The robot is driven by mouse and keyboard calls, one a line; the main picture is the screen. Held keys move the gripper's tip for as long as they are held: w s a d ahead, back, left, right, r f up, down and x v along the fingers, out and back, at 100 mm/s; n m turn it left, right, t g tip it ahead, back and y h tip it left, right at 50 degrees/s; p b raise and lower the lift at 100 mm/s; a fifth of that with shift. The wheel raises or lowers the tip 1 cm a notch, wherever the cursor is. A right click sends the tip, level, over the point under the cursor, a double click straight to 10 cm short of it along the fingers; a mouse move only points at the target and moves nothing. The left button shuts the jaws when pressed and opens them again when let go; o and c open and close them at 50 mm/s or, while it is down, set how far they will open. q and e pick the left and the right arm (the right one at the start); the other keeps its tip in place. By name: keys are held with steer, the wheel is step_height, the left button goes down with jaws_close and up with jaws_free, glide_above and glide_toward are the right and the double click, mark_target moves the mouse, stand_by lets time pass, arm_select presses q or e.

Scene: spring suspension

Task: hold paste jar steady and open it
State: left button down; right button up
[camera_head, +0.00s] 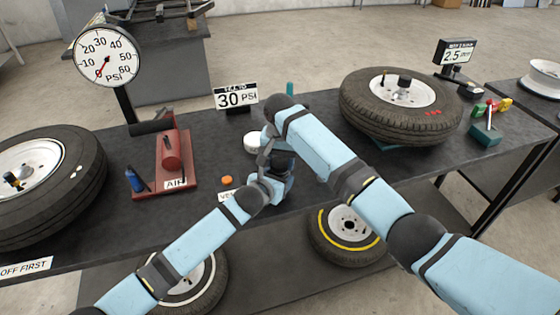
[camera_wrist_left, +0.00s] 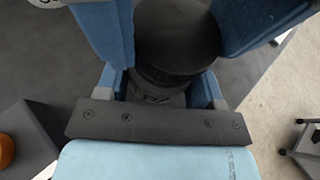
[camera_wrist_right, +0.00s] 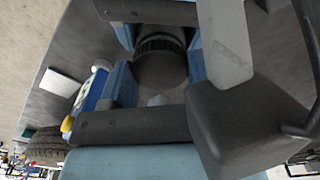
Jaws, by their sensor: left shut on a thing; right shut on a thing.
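The paste jar is a dark round jar, mostly hidden between my two grippers in the head view (camera_head: 283,161). In the left wrist view the jar (camera_wrist_left: 178,42) shows a dark flat round face between blue fingers. In the right wrist view the jar (camera_wrist_right: 160,68) shows a ribbed dark band and a dark body between the fingers. My left gripper (camera_head: 272,182) is shut on the jar from the front. My right gripper (camera_head: 270,150) is shut on it too, its arm arching over from the right. I cannot tell whether the lid is loose.
A white round thing (camera_head: 251,143) and an orange-topped item (camera_head: 227,181) are close by on the dark bench (camera_head: 330,130). A red air pump (camera_head: 170,150) and a tyre (camera_head: 45,185) stand left. Another tyre (camera_head: 425,112) lies right. A 30 PSI sign (camera_head: 236,97) stands behind.

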mark_target(280, 162)
steer(key=shift+r, duration=0.9)
steer(key=shift+r, duration=2)
arm_select(q)
steer(key=shift+c, duration=0.8)
jaws_free()
